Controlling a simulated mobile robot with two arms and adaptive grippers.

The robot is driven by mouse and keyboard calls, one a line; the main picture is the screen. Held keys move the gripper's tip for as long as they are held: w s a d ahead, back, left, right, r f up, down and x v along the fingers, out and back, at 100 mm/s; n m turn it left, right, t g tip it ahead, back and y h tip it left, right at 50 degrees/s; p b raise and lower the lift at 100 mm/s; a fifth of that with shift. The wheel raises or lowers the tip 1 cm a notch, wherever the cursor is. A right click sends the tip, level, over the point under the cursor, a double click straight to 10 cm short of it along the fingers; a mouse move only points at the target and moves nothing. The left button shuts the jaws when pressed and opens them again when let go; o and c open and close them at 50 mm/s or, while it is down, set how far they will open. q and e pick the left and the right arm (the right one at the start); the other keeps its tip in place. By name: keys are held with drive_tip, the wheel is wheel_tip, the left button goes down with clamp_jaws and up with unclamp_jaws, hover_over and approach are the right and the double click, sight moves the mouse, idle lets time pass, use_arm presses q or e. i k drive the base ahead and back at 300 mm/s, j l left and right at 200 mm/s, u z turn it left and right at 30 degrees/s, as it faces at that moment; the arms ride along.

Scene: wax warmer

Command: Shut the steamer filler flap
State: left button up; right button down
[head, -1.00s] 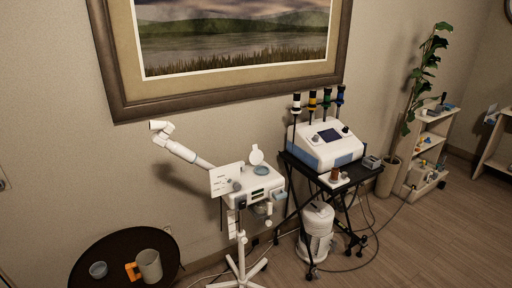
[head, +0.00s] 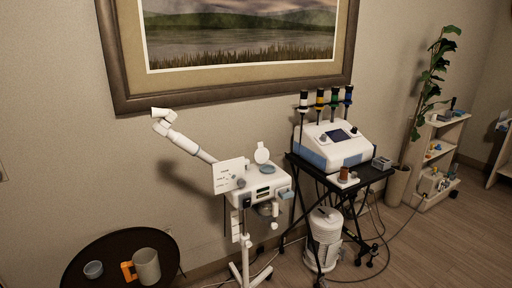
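The steamer (head: 262,192) is a white unit on a wheeled stand near the middle of the head view, with a jointed white arm rising to the upper left. Its round filler flap (head: 262,153) stands upright, open, behind the round blue-grey filler opening (head: 267,169) on top. A white panel (head: 229,175) at its left front hides part of the body. Neither of my grippers is in view.
A dark round table (head: 100,246) with a mug (head: 147,266) and small bowl (head: 93,269) is at lower left. A black cart (head: 345,180) carrying a white machine (head: 333,147) stands close right of the steamer. Cables lie on the floor there.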

sight(261, 155)
drive_tip(key=i+l+u, duration=0.1)
drive_tip(key=u, duration=0.25)
drive_tip(key=i+l+u, duration=0.1)
drive_tip(key=u, duration=0.25)
drive_tip(key=i+l+u, duration=0.2)
drive_tip(key=u, duration=0.15)
